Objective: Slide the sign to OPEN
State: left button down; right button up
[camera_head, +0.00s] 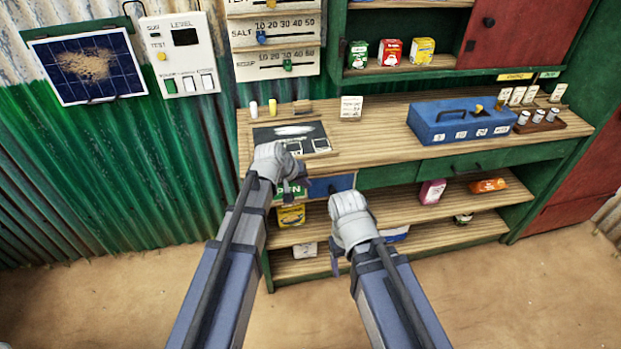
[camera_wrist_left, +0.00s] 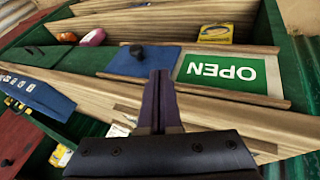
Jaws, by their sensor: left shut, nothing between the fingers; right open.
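The sign is set in the counter's front. Its green OPEN face (camera_wrist_left: 222,71) shows in white letters, upside down in the left wrist view. In the head view, my left gripper partly hides that face (camera_head: 289,192). A blue panel (camera_wrist_left: 177,62) with a dark knob (camera_wrist_left: 137,52) sits beside the green face, between wooden rails. The panel also shows in the head view (camera_head: 340,183). My left gripper (camera_wrist_left: 160,78) is shut and empty, its tips over the blue panel near the green edge. My right gripper (camera_head: 336,266) is open and empty, lower and to the right, in front of the shelves.
The wooden counter (camera_head: 385,118) carries a slate (camera_head: 290,133), a blue box (camera_head: 455,121) and a small rack (camera_head: 540,122). Shelves below hold several packets, including a yellow box (camera_head: 291,215). A corrugated wall (camera_head: 120,180) stands left. The sandy floor in front is clear.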

pick_arm(q)
jog(key=p+v, duration=0.2)
jog(key=v, duration=0.1)
jog(key=shift+s+a+r, duration=0.15)
jog(key=shift+s+r, duration=0.05)
jog(key=shift+r, duration=0.05)
pick_arm(e)
notch_tip(320, 180, up, 3)
jog(key=shift+r, duration=0.1)
pick_arm(q)
jog(key=s+d+m+g+y+p, duration=0.2)
jog(key=s+m+g+y, duration=0.3)
jog(key=s, duration=1.8)
jog(key=shift+d+f+m+g, duration=0.15)
jog(key=shift+f+m+g, duration=0.25)
jog(key=shift+f+m, duration=0.1)
pick_arm(e)
notch_tip(320, 180, up, 2)
jog(key=shift+r, duration=0.2)
